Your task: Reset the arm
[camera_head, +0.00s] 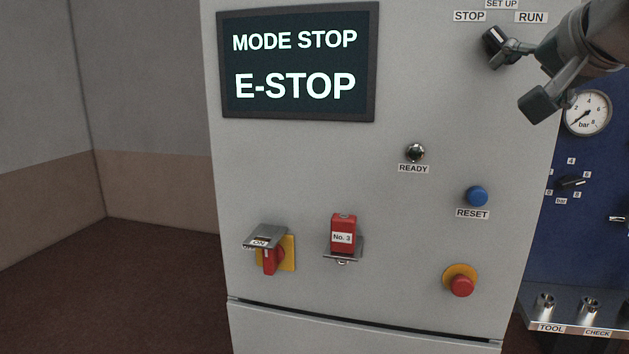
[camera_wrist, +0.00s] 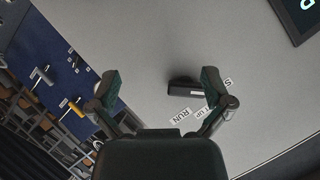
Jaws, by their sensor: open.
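My gripper (camera_head: 519,74) is open and empty at the upper right of the grey cabinet in the head view. In the wrist view its two fingers (camera_wrist: 161,86) stand apart, with a dark selector knob (camera_wrist: 184,87) in the gap between them, nearer the right finger. I cannot tell whether a finger touches the knob. Labels STOP, SET UP and RUN (camera_head: 531,17) sit around it; in the head view the knob is hidden or merges with the upper finger.
The cabinet screen (camera_head: 297,62) reads MODE STOP, E-STOP. Below are a READY lamp (camera_head: 415,153), blue RESET button (camera_head: 477,196), red emergency button (camera_head: 461,286), red-yellow switch (camera_head: 271,258) and red No. 3 padlock (camera_head: 343,232). A blue panel with gauge (camera_head: 588,113) stands right.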

